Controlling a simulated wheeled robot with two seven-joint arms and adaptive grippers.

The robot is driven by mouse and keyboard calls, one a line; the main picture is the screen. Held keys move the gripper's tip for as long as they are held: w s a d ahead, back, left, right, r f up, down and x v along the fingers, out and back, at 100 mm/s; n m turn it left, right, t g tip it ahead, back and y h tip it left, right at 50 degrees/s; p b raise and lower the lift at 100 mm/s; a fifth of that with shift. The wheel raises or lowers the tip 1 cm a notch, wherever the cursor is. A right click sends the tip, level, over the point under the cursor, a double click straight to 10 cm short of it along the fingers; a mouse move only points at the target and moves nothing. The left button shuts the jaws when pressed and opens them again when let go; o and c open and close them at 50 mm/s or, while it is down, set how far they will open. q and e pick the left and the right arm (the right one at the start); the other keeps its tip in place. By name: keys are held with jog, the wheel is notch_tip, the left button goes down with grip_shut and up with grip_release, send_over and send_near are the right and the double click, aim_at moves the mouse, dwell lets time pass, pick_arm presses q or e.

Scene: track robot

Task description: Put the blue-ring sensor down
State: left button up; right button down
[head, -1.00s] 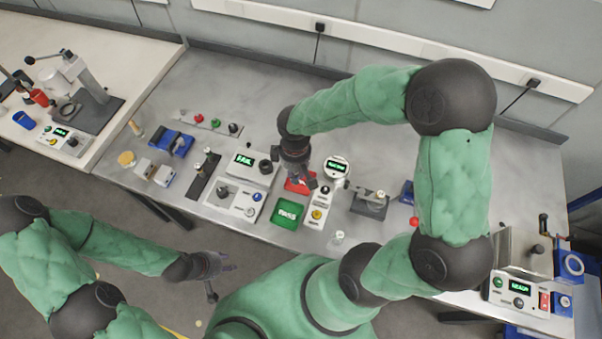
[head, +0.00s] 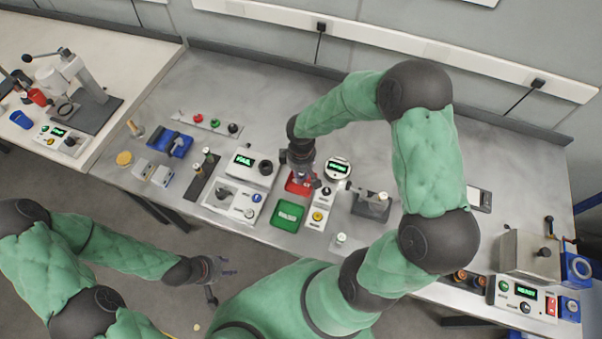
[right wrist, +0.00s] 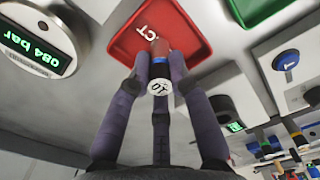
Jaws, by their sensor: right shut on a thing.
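My right gripper (head: 303,182) is over the red tray (head: 296,187) on the grey bench. In the right wrist view its fingers (right wrist: 160,76) are shut on the blue-ring sensor (right wrist: 159,60), which has a reddish-brown end, a blue band and a white end with dark marks. The sensor overlaps the red tray (right wrist: 190,28), whose visible letters read "CT". Whether the sensor touches the tray floor I cannot tell. In the head view the gripper hides the sensor. My left gripper (head: 222,276) is open and empty, away from the bench front.
A green tray (head: 287,214) sits just in front of the red one. A tester reading FAIL (head: 245,163) stands left, a round gauge (head: 338,168) right, and a small stand (head: 372,204) further right. The bench behind the gauge is mostly clear.

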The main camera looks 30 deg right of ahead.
jog(key=shift+f, duration=0.1)
jog(key=c, duration=1.1)
grip_release()
jog(key=shift+c, duration=0.2)
jog(key=shift+r, duration=0.25)
notch_tip(320, 180, up, 12)
jog(key=p, duration=0.2)
jog(key=shift+p, duration=0.4)
jog(key=shift+f, duration=0.1)
